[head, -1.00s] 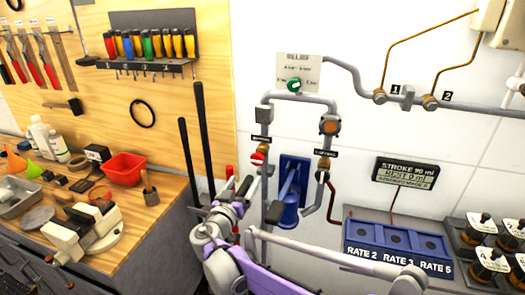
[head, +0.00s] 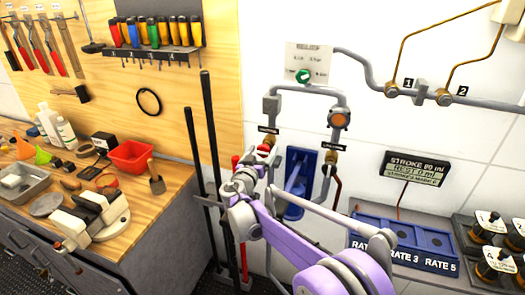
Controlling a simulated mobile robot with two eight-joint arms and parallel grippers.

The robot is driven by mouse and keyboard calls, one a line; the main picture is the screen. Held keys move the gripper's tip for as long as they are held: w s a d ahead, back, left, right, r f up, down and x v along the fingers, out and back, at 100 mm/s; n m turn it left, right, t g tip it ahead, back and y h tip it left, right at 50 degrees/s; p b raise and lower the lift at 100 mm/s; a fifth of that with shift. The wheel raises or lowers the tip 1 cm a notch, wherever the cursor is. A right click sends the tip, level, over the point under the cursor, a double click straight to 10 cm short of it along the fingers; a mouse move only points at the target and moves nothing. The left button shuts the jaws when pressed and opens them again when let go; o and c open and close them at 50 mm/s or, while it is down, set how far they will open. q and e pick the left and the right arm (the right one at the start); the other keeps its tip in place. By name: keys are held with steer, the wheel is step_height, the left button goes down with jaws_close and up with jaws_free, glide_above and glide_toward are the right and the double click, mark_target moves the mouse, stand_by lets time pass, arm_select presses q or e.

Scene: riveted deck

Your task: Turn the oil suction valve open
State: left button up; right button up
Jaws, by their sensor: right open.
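Two small brass-bodied valves with tiny labels hang on the grey pipework. The left valve (head: 264,147) shows red and white parts, and the right valve (head: 331,157) sits above a dark hose. The labels are too small to read, so I cannot tell which is the oil suction valve. My right gripper (head: 253,166) is open, just below and in front of the left valve, and hides its lower part. I cannot tell whether it touches it. My left gripper is not in view.
A blue pump (head: 295,195) stands behind my right arm. A green knob (head: 303,76) sits on a wall plate above. Long black bars (head: 213,140) stand at the left, by the workbench (head: 150,225). A blue tray (head: 425,250) lies at lower right.

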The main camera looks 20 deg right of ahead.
steer(key=shift+w+d, duration=0.1)
steer(key=shift+w, duration=0.05)
steer(key=c, duration=1.4)
steer(key=shift+n, duration=0.3)
steer(key=n+p, duration=0.1)
steer(key=n, duration=1.1)
steer(key=shift+f+n, duration=0.15)
steer(key=shift+n, duration=0.15)
steer(key=n, duration=0.4)
steer(key=shift+f+n, duration=0.1)
steer(key=shift+n, duration=0.2)
